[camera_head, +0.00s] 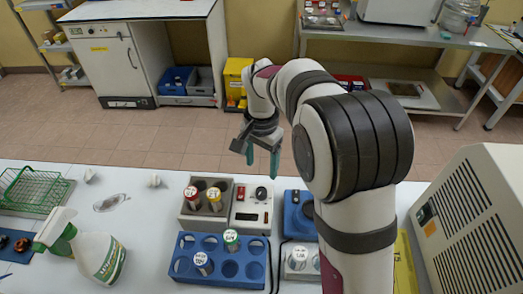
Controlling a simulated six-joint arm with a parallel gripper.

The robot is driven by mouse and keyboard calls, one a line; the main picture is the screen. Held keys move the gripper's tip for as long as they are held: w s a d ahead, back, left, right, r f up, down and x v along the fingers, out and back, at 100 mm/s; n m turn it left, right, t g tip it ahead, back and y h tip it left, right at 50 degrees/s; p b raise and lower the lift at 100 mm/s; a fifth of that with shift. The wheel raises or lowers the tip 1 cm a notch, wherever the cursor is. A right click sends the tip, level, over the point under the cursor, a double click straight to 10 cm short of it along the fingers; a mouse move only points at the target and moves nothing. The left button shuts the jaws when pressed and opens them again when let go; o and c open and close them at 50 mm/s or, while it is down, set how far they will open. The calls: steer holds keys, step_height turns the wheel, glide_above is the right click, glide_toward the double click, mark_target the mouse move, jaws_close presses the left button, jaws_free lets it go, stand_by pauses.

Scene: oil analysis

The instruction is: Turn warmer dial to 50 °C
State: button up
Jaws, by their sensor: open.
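The warmer (246,226) stands on the white bench near the middle. Its grey block holds two capped vials, one with a red-marked cap (190,193) and one with a yellow-marked cap (214,194). Its white control panel is on the right side, with a small dark display (247,217) and small red and dark controls (261,193) near the far edge. The dial's setting is too small to read. My gripper (263,170) points down, open and empty, with teal fingers apart. It appears above the panel's far edge in the picture and touches nothing visible.
A blue rack (184,283) with vials stands in front of the warmer. A blue device (291,213) and a white-topped one (300,275) are to the right, partly behind my arm. A spray bottle (97,256) and green basket (35,187) are left. A large beige machine (480,225) stands right.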

step_height(320, 180, up, 5)
steer(key=shift+r, duration=0.1)
stand_by(0.3)
steer(key=s+d+r+y, duration=0.15)
steer(key=s+d, duration=0.25)
steer(key=s, duration=0.4)
steer(key=s+d+r+h, duration=0.1)
steer(key=s+d+r, duration=0.1)
steer(key=s+d, duration=0.35)
steer(key=s+f+n+y, duration=0.1)
steer(key=s+f, duration=0.3)
steer(key=s, duration=1.1)
